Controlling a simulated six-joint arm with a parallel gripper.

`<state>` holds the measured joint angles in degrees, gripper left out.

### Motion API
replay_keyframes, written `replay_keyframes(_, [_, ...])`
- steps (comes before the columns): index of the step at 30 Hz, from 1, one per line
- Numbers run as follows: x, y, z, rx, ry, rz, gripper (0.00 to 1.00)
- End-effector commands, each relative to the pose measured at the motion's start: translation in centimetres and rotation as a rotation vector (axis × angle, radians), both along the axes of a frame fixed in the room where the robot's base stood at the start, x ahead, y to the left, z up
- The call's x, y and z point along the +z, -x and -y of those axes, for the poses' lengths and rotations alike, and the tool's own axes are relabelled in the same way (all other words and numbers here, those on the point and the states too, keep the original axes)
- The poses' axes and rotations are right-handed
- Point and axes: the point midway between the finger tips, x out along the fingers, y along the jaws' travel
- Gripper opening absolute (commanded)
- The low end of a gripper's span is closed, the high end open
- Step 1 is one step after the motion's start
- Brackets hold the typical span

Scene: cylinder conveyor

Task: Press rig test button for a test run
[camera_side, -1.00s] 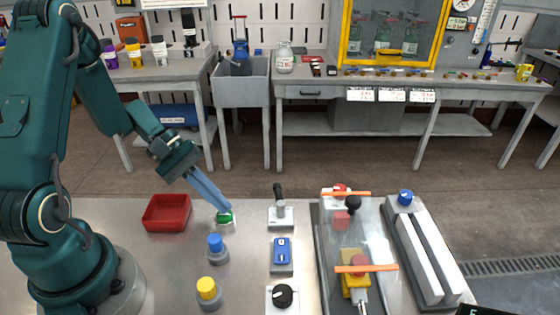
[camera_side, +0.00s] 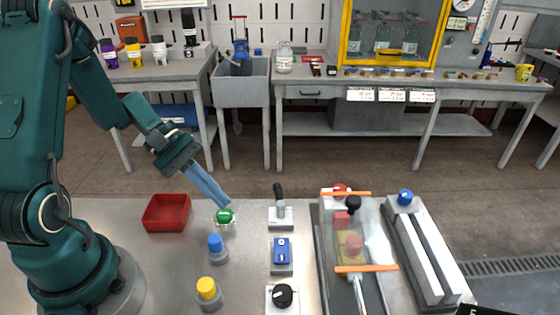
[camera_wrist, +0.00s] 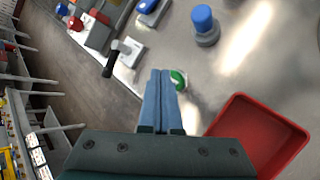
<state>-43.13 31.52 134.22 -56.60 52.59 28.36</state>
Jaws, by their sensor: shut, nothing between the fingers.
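A green button (camera_side: 224,215) on a light base stands on the metal table, right of the red tray. My gripper (camera_side: 227,204) is shut and empty, its blue fingers pointing down just above the green button. In the wrist view the green button (camera_wrist: 179,79) shows beside the fingertips (camera_wrist: 160,74), partly hidden by them. The rig (camera_side: 322,270) has a clear cover with orange bars. A yellow block with a red top (camera_side: 350,245) is under the cover, with a metal rod in front of it. No label naming the test button is readable.
A red tray (camera_side: 146,222) lies left of the green button. A blue button (camera_side: 215,243), a yellow button (camera_side: 207,290), a black-handled lever (camera_side: 280,205), a blue switch (camera_side: 282,252) and a black knob (camera_side: 283,296) stand nearby. Another blue button (camera_side: 405,197) tops the white rails.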

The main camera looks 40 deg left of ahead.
Motion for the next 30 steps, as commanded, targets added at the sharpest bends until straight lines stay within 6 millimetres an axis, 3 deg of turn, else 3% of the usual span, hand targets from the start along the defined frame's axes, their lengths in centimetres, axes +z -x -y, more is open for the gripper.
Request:
replay_keyframes(8, [0.1, 0.0, 0.0, 0.001, 0.000, 0.001, 0.00])
replay_keyframes(23, [4.5, -0.1, -0.1, 0.000, -0.002, 0.004, 0.00])
replay_keyframes(30, [5.0, 0.0, 0.0, 0.001, 0.000, -0.001, 0.00])
